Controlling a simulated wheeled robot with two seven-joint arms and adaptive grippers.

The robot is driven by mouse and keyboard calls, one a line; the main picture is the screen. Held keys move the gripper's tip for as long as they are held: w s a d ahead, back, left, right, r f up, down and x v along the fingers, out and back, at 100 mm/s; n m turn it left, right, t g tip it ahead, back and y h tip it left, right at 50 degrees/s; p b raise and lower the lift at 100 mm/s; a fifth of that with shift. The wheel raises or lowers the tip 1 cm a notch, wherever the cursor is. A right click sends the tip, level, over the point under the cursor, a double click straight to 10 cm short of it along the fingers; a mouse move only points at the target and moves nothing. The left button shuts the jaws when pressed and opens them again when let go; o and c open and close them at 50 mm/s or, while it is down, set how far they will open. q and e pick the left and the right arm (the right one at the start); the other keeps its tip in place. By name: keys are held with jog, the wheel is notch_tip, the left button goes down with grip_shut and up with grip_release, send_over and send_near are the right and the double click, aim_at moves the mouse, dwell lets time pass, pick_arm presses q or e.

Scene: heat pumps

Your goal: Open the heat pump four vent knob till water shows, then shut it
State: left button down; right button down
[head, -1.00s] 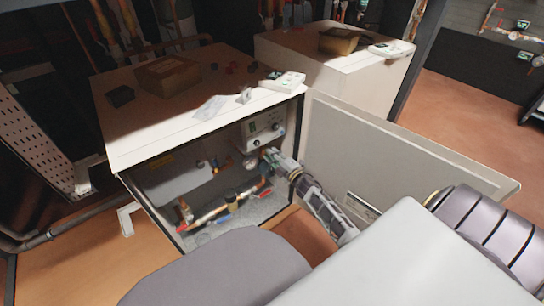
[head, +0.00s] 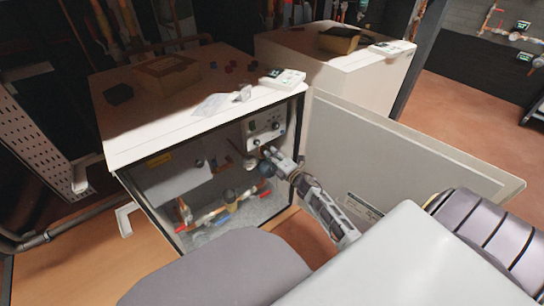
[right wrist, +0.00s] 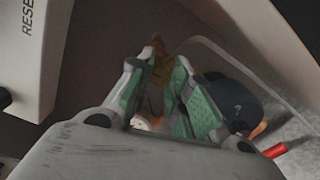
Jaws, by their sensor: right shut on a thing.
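The open heat pump cabinet (head: 205,124) stands in the middle of the head view, with pipes, valves and a small control panel (head: 264,130) inside. My right gripper (head: 267,154) reaches into its right side, just below that panel. In the right wrist view, the green-padded fingers (right wrist: 163,82) are closed around a small brown, brass-like part (right wrist: 158,68), which I take to be the vent knob. The fingers hide most of it, so how far it is turned cannot be told. I see no water around it. My left gripper is not in view.
The cabinet's open door (head: 390,155) stands close to the right of my arm. Inside are red-handled (head: 184,211) and blue-handled (head: 222,219) valves. In the right wrist view, a white panel (right wrist: 38,55) and a dark round part (right wrist: 237,100) flank the fingers.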

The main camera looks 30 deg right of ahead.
jog(key=c, duration=1.3)
grip_release()
jog(key=shift+s, duration=0.1)
jog(key=shift+s+d, duration=0.15)
jog(key=shift+s, duration=1.8)
jog(key=shift+s+d, duration=0.2)
jog(key=shift+s, duration=1.8)
jog(key=shift+s+d, duration=0.15)
jog(key=shift+s, duration=1.8)
